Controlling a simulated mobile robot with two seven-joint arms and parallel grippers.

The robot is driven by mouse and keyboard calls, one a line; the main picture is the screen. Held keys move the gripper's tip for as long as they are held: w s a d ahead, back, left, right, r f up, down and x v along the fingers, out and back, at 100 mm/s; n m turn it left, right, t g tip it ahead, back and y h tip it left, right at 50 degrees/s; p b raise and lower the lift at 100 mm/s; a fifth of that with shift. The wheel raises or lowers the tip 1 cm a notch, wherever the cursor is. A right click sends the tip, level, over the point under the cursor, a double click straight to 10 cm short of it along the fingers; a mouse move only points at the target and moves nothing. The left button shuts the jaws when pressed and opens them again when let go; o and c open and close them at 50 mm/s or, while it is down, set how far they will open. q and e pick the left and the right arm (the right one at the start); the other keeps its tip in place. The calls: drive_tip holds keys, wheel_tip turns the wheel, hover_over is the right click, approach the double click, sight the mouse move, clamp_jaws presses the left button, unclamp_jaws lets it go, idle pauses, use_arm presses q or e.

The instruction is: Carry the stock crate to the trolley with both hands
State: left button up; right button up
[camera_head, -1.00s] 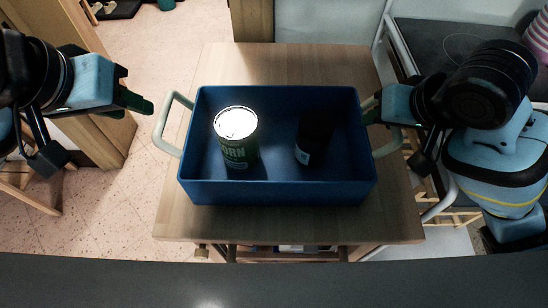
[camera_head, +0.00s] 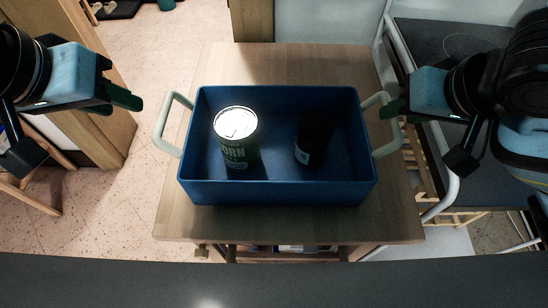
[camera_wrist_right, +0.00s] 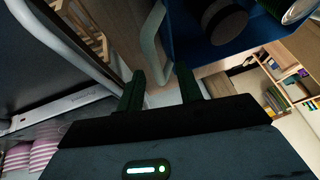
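The blue stock crate (camera_head: 275,193) sits level on a small wooden trolley-like table (camera_head: 290,222). It has pale handles at its left (camera_head: 163,124) and right (camera_head: 397,138) ends. Inside stand a green can with a bright lid (camera_head: 238,150) and a dark cylinder (camera_head: 315,138). My left gripper (camera_head: 125,98) is left of the left handle, apart from it; its finger gap cannot be made out. My right gripper (camera_head: 393,108) is at the right handle's outer side. In the right wrist view its two fingers (camera_wrist_right: 161,88) are spread, with the handle (camera_wrist_right: 150,45) just beyond them.
A dark-topped counter or rack with pale rails (camera_head: 400,50) stands at the right. A wooden cabinet (camera_head: 105,130) stands at the left. Speckled floor (camera_head: 165,40) is open at the back left. A dark grey edge (camera_head: 270,280) crosses the front.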

drive_tip(key=v, duration=0.6)
drive_tip(key=shift+s, duration=0.15)
idle(0.5)
